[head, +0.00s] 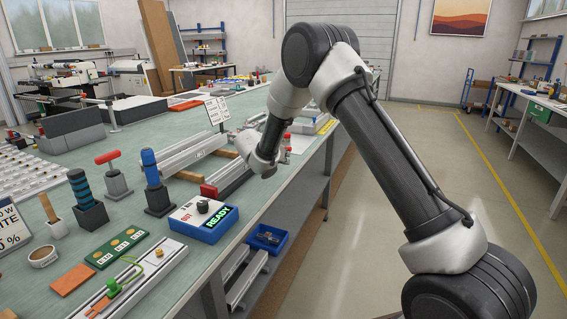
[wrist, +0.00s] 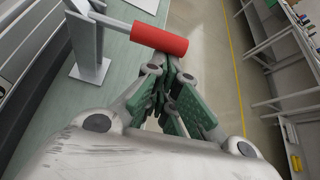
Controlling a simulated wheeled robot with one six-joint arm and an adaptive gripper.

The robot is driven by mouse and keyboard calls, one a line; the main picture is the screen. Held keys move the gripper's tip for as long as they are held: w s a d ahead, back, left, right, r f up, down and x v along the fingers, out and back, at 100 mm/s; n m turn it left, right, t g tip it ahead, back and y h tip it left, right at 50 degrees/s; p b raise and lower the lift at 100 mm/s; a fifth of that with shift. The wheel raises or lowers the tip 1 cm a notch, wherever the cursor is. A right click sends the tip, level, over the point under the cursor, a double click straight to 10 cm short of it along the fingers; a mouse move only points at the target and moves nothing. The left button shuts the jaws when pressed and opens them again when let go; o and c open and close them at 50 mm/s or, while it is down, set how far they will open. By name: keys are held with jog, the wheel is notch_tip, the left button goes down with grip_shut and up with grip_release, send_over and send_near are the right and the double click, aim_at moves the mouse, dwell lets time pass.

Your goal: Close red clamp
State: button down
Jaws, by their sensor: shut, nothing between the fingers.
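The red clamp's thick red handle (wrist: 160,38) shows in the wrist view, on a thin rod from a grey metal bracket (wrist: 90,48). The handle lies across the view, just beyond my fingertips. My gripper (wrist: 170,78) is shut and empty, its green-padded fingers together by the handle's right end; I cannot tell whether they touch it. In the head view my wrist hangs over the bench's right edge and the fingers are hidden. A small red patch (head: 287,137) behind my wrist may be this handle.
The green bench (head: 130,150) carries a red-handled post (head: 107,157), a blue-handled post (head: 150,165), a blue box reading READY (head: 203,218) and metal rails (head: 190,150). A white sheet (wrist: 145,5) lies beyond the handle. Open floor (head: 430,150) is to the right.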

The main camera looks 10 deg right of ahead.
aim_at(288, 149)
jog(key=r+n+h, duration=0.1)
jog(key=r+n+g+h, duration=0.1)
jog(key=r+n+h, duration=0.1)
jog(key=shift+w+a+r+g, duration=0.1)
jog(key=shift+a+r+g, duration=0.2)
jog(key=shift+r, duration=0.1)
jog(key=shift+w+a+r+n+g+h, duration=0.15)
jog(key=shift+w+a+r+n+h, duration=0.1)
jog(key=shift+r+n+h, duration=0.25)
jog(key=shift+w+a+r+n+g+h, duration=0.2)
jog(key=shift+r+n, duration=0.2)
jog(key=shift+r, duration=0.3)
